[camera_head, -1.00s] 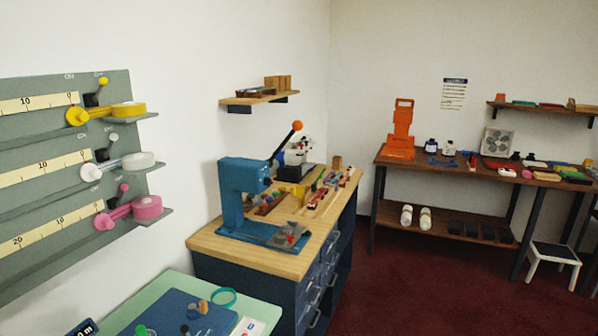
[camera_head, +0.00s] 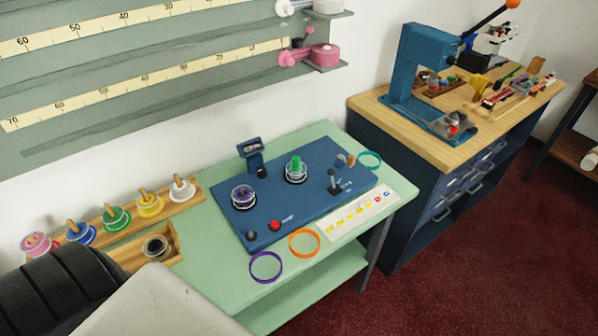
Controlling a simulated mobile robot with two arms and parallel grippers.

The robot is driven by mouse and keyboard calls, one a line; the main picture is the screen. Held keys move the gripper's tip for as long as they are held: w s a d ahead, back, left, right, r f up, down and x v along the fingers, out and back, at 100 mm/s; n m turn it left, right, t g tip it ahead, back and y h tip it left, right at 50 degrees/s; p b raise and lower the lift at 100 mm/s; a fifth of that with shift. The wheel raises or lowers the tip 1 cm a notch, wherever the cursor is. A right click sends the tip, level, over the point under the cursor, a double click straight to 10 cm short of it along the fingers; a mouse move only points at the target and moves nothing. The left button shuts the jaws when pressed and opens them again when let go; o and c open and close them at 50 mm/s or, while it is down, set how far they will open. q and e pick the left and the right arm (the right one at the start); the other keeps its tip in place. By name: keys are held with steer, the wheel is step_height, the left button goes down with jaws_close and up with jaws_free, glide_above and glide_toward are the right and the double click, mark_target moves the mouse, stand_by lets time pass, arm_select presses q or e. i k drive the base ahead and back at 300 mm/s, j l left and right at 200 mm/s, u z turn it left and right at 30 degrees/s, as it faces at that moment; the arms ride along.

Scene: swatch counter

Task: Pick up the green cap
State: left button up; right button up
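Two green pieces show, and I cannot tell for sure which is the green cap. One is an upright green piece (camera_head: 296,163) on a round clear-and-dark base on the blue panel (camera_head: 270,231), which lies on the pale green table (camera_head: 205,247). The other is a green spool-like piece (camera_head: 115,219) around a wooden peg on the wooden rack (camera_head: 98,232) at the left. Neither of my grippers is in view. A dark ribbed part and a pale grey part fill the bottom left corner and hide part of the table there.
A purple spool (camera_head: 243,196), a red button (camera_head: 275,225) and a black lever (camera_head: 334,182) are on the panel. Purple (camera_head: 266,281), orange (camera_head: 304,257) and teal rings lie on the table. The wooden bench (camera_head: 425,143) with a blue press stands at right.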

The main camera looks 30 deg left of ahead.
mark_target(295, 166)
steer(key=i+l+u, duration=0.15)
steer(key=i+l, duration=0.3)
steer(key=i, duration=0.15)
steer(key=i+l+u, duration=0.1)
steer(key=i+l, duration=0.4)
steer(key=i, duration=0.1)
